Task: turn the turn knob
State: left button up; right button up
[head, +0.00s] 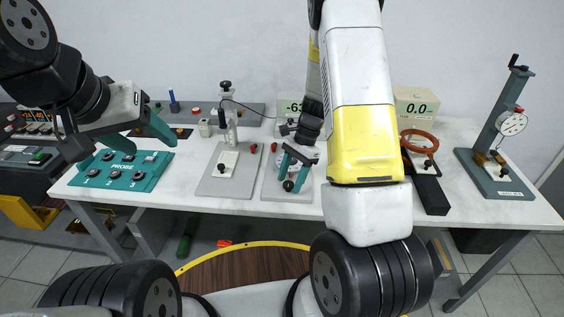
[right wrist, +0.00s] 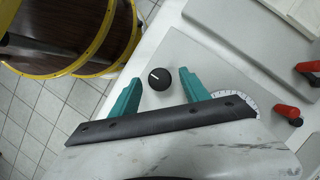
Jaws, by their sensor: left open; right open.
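The turn knob (right wrist: 160,78) is a round black knob with a white pointer line, on a light grey plate. In the right wrist view it sits between the two teal fingers of my right gripper (right wrist: 160,76), with a gap on each side. In the head view the knob (head: 288,186) shows at the front of the plate (head: 272,193), just below my right gripper (head: 295,167). A white dial scale (right wrist: 238,101) is partly hidden behind the right finger. My left gripper (head: 128,143) is open and empty above the teal probe board (head: 140,181).
A grey plate with a clamp stand (head: 215,189) is left of the knob's plate. Red-handled parts (right wrist: 287,111) lie near in the wrist view. A black block with a copper ring (head: 419,139) and a dial gauge stand (head: 497,140) are to the right.

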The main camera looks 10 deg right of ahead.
grip_shut()
jog(key=n, duration=0.2)
jog(key=n+g+h, duration=0.1)
jog(key=n, duration=0.1)
jog(key=shift+w+a+n, duration=0.1)
jog(key=shift+w+n, duration=0.05)
jog(key=shift+n, duration=0.15)
grip_release()
jog(key=v, duration=0.8)
jog(key=shift+f, duration=0.1)
